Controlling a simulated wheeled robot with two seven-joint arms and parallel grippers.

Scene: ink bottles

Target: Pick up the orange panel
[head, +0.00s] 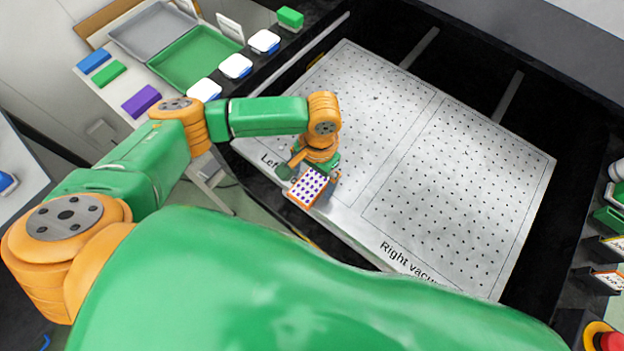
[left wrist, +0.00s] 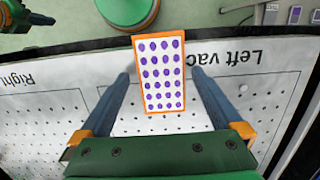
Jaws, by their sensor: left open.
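The orange panel (head: 308,187) is a small rectangular plate with an orange rim and a white face covered in purple dots. In the head view it is at the front edge of the perforated table, by the "Left" lettering. In the left wrist view the panel (left wrist: 160,75) appears between the two fingers. My left gripper (head: 311,176) is open around the panel, one finger on each side. In the left wrist view my left gripper (left wrist: 160,76) shows gaps beside the panel's lower part. What supports the panel is hidden.
The perforated metal table (head: 455,190) is bare behind and right of the panel. A side bench at upper left holds a green tray (head: 195,60), a grey tray (head: 152,32), coloured blocks and white-topped items. Racked pieces and a red button (head: 611,341) are at right.

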